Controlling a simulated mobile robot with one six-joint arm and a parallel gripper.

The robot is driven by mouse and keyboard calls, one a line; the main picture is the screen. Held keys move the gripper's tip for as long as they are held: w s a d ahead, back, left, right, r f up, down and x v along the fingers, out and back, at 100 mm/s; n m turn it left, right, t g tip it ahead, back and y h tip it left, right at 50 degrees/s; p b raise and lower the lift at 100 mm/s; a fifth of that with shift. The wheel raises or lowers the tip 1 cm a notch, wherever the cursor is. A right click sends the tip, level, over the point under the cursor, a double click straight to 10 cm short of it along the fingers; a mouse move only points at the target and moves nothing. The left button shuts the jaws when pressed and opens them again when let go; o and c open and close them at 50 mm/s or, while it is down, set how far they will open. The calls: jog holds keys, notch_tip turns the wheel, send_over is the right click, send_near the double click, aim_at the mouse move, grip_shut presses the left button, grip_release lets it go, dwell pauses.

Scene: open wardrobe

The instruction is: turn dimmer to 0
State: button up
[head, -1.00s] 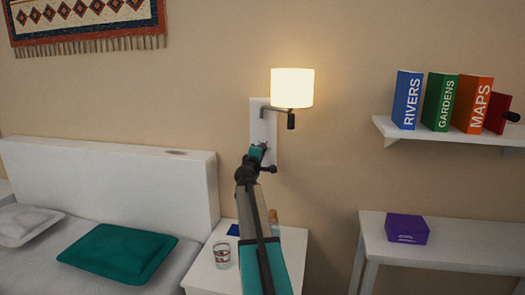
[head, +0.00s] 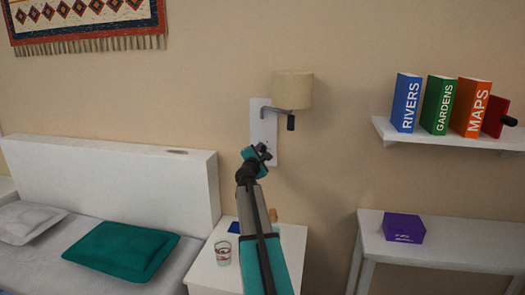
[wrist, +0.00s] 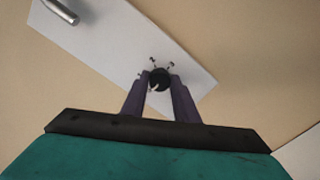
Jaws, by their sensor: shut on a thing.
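The dimmer is a small dark round knob (wrist: 159,79) on a white wall plate (wrist: 110,45), with small dark marks around it and a pale mark on its lower left. My gripper (wrist: 160,86) is shut on the knob, one finger on each side. In the head view my gripper (head: 260,150) is at the lower part of the plate (head: 259,121) and hides the knob. The wall lamp (head: 292,90) above is unlit, its shade a dull beige. I cannot read the knob's setting.
Below stands a white bedside table with a glass (head: 223,253). A bed with a teal pillow (head: 121,251) is at left. A shelf of books (head: 437,105) and a white table with a purple box (head: 403,228) are at right.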

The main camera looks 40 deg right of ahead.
jog(key=shift+w+a, duration=0.2)
jog(key=shift+a, duration=0.05)
jog(key=o, duration=1.1)
jog(key=shift+c, duration=0.2)
jog(key=shift+s+d, duration=0.1)
jog(key=v, duration=1.3)
jog(key=shift+s+a+b, duration=0.2)
jog(key=shift+a+b, duration=0.15)
jog(key=shift+b, duration=0.05)
jog(key=shift+s, duration=0.1)
